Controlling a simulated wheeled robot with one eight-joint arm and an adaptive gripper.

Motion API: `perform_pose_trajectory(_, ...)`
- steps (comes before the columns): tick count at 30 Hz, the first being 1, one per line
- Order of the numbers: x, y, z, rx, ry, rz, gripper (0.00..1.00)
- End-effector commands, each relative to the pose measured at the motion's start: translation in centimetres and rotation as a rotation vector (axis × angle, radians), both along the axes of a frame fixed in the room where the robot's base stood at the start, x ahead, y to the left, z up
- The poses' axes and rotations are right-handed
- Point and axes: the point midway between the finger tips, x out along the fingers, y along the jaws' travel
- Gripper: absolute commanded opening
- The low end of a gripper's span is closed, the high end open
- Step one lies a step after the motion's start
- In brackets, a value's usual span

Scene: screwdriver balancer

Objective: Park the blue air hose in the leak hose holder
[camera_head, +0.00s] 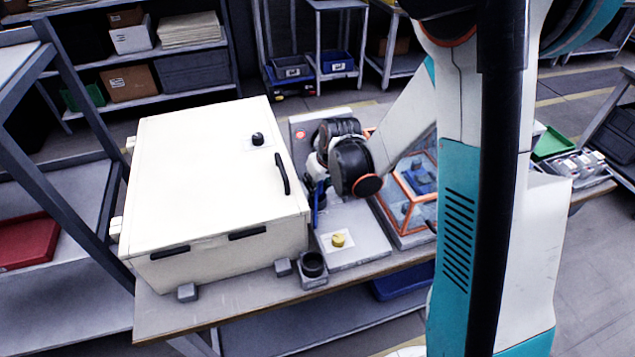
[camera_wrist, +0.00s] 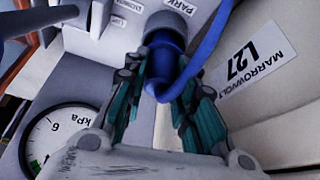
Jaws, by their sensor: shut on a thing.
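My gripper (camera_wrist: 166,62) is shut on the blue end of the air hose (camera_wrist: 164,70) in the wrist view, with a teal finger on each side. The blue tube loops from this end up past the right finger. The grey round leak hose holder (camera_wrist: 167,25) is directly ahead of the blue end, beneath a label reading PARK. The end meets or overlaps its rim; I cannot tell how deep it sits. In the head view a strip of the blue hose (camera_head: 317,205) shows beside the white cabinet, and my wrist hides the holder and my fingers.
A white cabinet (camera_head: 210,180) stands close on the left of my wrist. A kPa gauge (camera_wrist: 62,135) is at the lower left of the wrist view. A yellow knob (camera_head: 338,240) and a dark cup (camera_head: 313,264) are in front. An orange-framed case (camera_head: 412,190) stands on the right.

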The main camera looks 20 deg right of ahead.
Motion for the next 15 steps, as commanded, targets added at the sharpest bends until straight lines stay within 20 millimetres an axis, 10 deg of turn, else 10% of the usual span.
perform_pose_trajectory(15,0.0,0.0,-1.3,0.0,0.0,0.0,0.01)
